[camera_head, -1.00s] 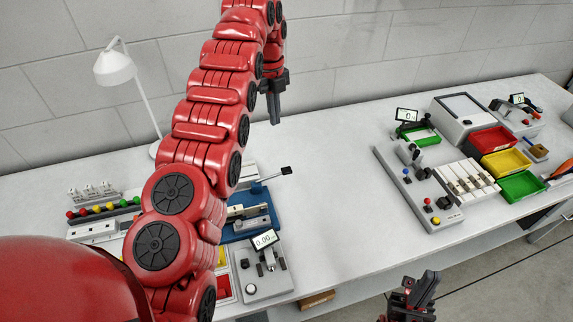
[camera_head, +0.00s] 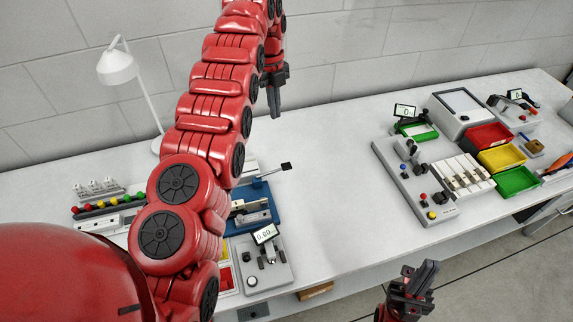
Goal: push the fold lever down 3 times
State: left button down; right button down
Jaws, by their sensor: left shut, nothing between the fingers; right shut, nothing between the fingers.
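A lever with a black square grip (camera_head: 286,166) sticks out to the right from a blue fixture (camera_head: 268,205) on the bench. I take it for the fold lever, though no label shows. Its grip is raised above the bench top. My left gripper (camera_head: 275,108) is shut and empty, pointing down above the far part of the bench, behind the lever and apart from it. My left arm hides much of the blue fixture's left side. My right gripper (camera_head: 422,278) is shut and empty, low in front of the bench's near edge.
A grey device with a small display (camera_head: 265,234) stands in front of the blue fixture. A white lamp (camera_head: 117,68) stands at the back left. On the right are a control panel (camera_head: 418,185) and red, yellow and green bins (camera_head: 517,181). The middle of the bench (camera_head: 335,165) is clear.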

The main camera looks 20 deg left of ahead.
pick_arm(q)
jog(key=g+h, duration=0.1)
send_near(285, 164)
jog(key=shift+r+p, duration=0.3)
jog(key=shift+p, duration=0.1)
jog(key=p+x, duration=0.3)
jog(key=x, duration=0.2)
jog(key=shift+s+d+f, duration=0.1)
jog(key=shift+d+f, duration=0.05)
jog(key=shift+f, duration=0.15)
jog(key=shift+s+f+p, duration=0.1)
jog(key=shift+f+p, duration=0.3)
jog(key=shift+f, duration=0.3)
